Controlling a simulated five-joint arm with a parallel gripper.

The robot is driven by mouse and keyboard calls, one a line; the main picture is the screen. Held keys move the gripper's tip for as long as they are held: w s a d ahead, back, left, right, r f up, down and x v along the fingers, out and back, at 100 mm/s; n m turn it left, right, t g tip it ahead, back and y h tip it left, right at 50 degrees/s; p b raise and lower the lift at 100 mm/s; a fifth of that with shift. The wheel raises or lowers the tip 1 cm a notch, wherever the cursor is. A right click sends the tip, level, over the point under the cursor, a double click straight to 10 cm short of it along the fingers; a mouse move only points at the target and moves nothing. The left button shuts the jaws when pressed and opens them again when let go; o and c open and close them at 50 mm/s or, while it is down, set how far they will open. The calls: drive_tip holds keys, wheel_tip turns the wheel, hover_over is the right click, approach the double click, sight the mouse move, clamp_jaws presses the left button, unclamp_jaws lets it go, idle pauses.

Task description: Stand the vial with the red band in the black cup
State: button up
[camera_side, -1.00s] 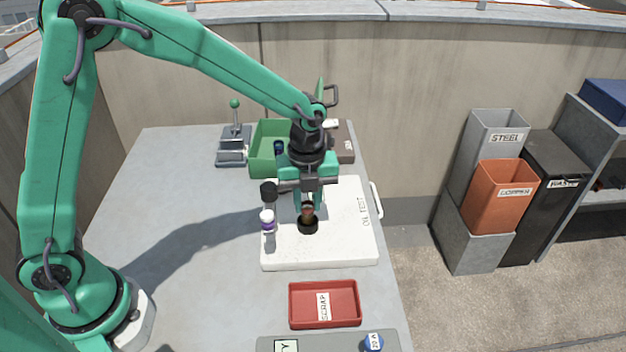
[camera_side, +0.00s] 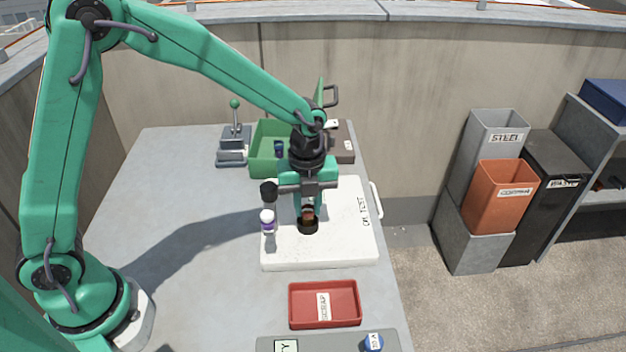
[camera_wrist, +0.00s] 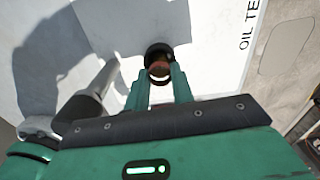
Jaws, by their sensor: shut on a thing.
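The black cup (camera_side: 308,230) stands on the white board (camera_side: 345,245). My gripper (camera_side: 307,207) points down over it, shut on a reddish-brown vial (camera_side: 308,214). The vial is upright, and its lower end is hidden inside the cup's mouth. I cannot tell whether it touches the bottom, and the red band is not clear. In the wrist view my fingers (camera_wrist: 161,82) hold the vial (camera_wrist: 160,70) at the rim of the black cup (camera_wrist: 157,47).
A green bin (camera_side: 262,160) is behind, a red scrap tray (camera_side: 340,312) in front. A lever device (camera_side: 233,150) stands at the back left. The table's left side is clear.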

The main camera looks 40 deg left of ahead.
drive_tip(key=shift+f, duration=0.45)
idle(0.3)
drive_tip(key=o, duration=1)
drive_tip(key=shift+o, duration=0.2)
drive_tip(key=shift+r, duration=0.1)
drive_tip(key=shift+r, duration=3.85)
